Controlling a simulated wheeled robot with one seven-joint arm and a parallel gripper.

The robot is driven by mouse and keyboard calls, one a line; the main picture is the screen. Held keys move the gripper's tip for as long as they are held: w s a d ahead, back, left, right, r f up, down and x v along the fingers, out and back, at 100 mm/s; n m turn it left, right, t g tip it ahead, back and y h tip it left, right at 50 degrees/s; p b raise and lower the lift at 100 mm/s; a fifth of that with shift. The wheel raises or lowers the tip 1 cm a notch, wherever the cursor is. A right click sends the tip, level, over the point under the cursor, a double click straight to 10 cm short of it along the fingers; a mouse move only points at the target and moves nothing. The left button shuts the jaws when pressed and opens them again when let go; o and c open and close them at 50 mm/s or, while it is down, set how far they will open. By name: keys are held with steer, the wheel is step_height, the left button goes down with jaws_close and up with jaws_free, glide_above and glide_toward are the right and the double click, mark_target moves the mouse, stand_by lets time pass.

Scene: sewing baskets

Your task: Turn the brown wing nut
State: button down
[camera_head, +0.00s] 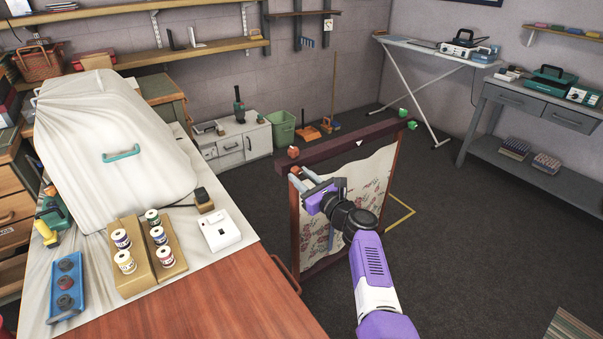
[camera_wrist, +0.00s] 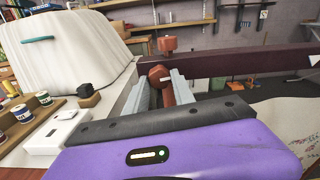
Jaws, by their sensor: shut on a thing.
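A dark red wooden frame (camera_head: 345,147) stands upright on the floor with a patterned cloth (camera_head: 362,185) stretched in it. A brown wing nut (camera_wrist: 159,74) on its near left post shows in the wrist view between the fingers of my gripper (camera_wrist: 163,80). My gripper (camera_head: 303,174) is shut on this nut, and its fingers and wrist hide the nut in the head view. A second, similar reddish-brown nut (camera_wrist: 168,44) stands just above and beyond it; it also shows in the head view (camera_head: 293,152). Green nuts (camera_head: 412,125) are at the frame's far right end.
A wooden table (camera_head: 225,310) with thread spools (camera_head: 121,239), a white box (camera_head: 219,230) and a covered machine (camera_head: 115,145) stands on the left. An ironing board (camera_head: 440,52) and a grey bench (camera_head: 540,113) are at the back right. The floor right of the frame is mostly clear.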

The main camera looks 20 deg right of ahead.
steer(key=shift+f+m, duration=0.15)
steer(key=shift+m, duration=0.45)
steer(key=shift+p, duration=0.3)
steer(key=c, duration=1.1)
jaws_free()
steer(key=shift+o, duration=0.2)
steer(key=shift+s, duration=0.15)
steer(key=p+v, duration=0.2)
steer(key=v, duration=0.5)
steer(key=shift+s, duration=0.25)
steer(key=shift+d, duration=0.1)
